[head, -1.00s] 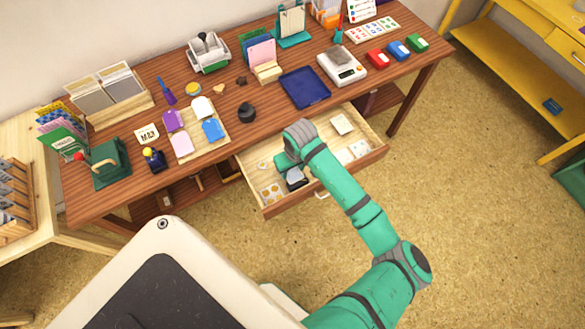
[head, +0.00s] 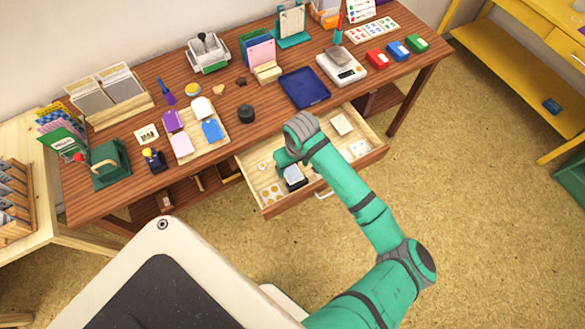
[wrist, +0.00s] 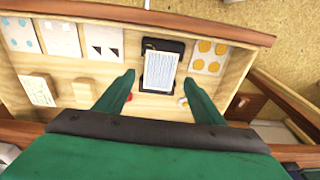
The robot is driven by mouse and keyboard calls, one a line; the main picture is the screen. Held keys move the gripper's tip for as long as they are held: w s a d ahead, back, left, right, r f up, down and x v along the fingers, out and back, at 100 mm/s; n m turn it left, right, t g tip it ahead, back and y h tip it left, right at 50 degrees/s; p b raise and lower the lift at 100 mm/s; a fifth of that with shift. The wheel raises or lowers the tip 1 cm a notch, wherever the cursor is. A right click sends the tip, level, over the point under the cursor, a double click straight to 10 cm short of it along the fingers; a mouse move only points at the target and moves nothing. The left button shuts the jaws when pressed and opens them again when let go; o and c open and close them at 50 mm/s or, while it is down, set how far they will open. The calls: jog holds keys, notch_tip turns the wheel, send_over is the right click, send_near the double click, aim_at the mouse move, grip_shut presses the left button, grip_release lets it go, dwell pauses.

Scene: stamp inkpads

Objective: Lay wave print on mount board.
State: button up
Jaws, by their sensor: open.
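A pale card with fine blue lines, which looks like the wave print (wrist: 161,72), lies on a black board, apparently the mount board (wrist: 176,46), inside the open drawer. Black shows along the card's far edge and sides. The card looks slightly turned on the board. In the head view the pale card (head: 294,173) also shows over the dark board, partly beside my gripper. My gripper (wrist: 159,80) is open, its two green fingers apart on either side of the card's near end. In the head view my gripper (head: 282,159) is over the drawer, its fingertips mostly hidden.
The drawer (head: 262,207) also holds an orange-dotted card (wrist: 208,55), a card with dark triangles (wrist: 103,40), other pale cards and wooden blocks (wrist: 36,90). The drawer's front wall (wrist: 200,24) stands close beyond the board. The tabletop (head: 232,88) above is crowded.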

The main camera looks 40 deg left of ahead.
aim_at(295, 176)
notch_tip(295, 176, up, 9)
jog(key=d, duration=0.1)
jog(key=shift+f, duration=0.2)
jog(key=shift+s, duration=0.1)
dwell(0.4)
